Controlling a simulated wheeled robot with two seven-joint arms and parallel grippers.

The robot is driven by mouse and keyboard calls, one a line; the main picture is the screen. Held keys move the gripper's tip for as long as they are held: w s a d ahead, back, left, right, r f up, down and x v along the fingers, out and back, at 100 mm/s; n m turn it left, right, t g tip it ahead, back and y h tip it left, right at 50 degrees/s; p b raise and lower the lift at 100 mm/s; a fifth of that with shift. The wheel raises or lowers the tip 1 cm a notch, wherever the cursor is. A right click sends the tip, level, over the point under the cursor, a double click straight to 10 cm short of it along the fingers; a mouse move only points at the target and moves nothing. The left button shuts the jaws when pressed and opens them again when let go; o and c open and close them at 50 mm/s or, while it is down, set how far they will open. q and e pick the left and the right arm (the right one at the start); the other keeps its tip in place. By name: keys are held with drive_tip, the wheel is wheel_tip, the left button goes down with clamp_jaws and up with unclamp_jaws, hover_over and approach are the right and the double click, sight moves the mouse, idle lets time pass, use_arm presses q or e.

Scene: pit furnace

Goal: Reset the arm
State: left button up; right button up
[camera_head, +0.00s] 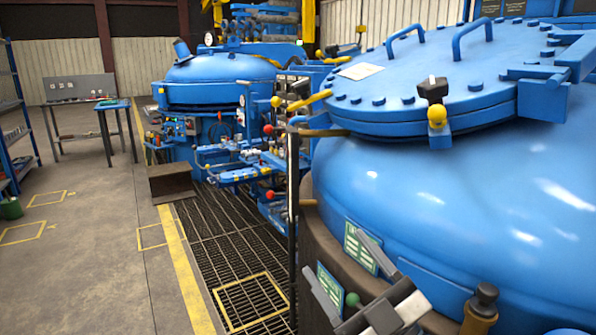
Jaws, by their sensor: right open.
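My right gripper (332,250) is at the bottom of the head view, right of centre. Its two grey fingers are spread apart and point up and to the left, in front of the side of the large blue furnace (440,190). No object shows held between them. A small green knob (353,299) shows between the fingers near their base; I cannot tell whether it touches them. My left gripper is not in view.
The furnace lid (430,85) has bolts, handles and a yellow-knobbed clamp (436,105). Green plates (361,248) are behind the fingers. A dark post (293,210) stands left of the gripper. Floor grating (235,240) and open concrete (90,270) lie further left.

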drive_tip(key=s+d+f+m+g+h, duration=0.1)
drive_tip(key=s+d+f+m+h, duration=0.15)
drive_tip(key=f, duration=0.45)
drive_tip(key=s+d+f+m+g+h, duration=0.1)
drive_tip(key=f+m+h, duration=0.3)
drive_tip(key=f, duration=0.2)
drive_tip(key=s+d+f+m+g+h, duration=0.1)
drive_tip(key=d+f+m+h, duration=0.2)
drive_tip(key=f, duration=0.4)
drive_tip(key=s+d+f+m+g+h, duration=0.1)
drive_tip(key=s+f+g, duration=0.4)
drive_tip(key=s+f, duration=0.5)
drive_tip(key=shift+f+m+h, duration=0.25)
drive_tip(key=shift+m+h, duration=0.4)
drive_tip(key=shift+m, duration=0.4)
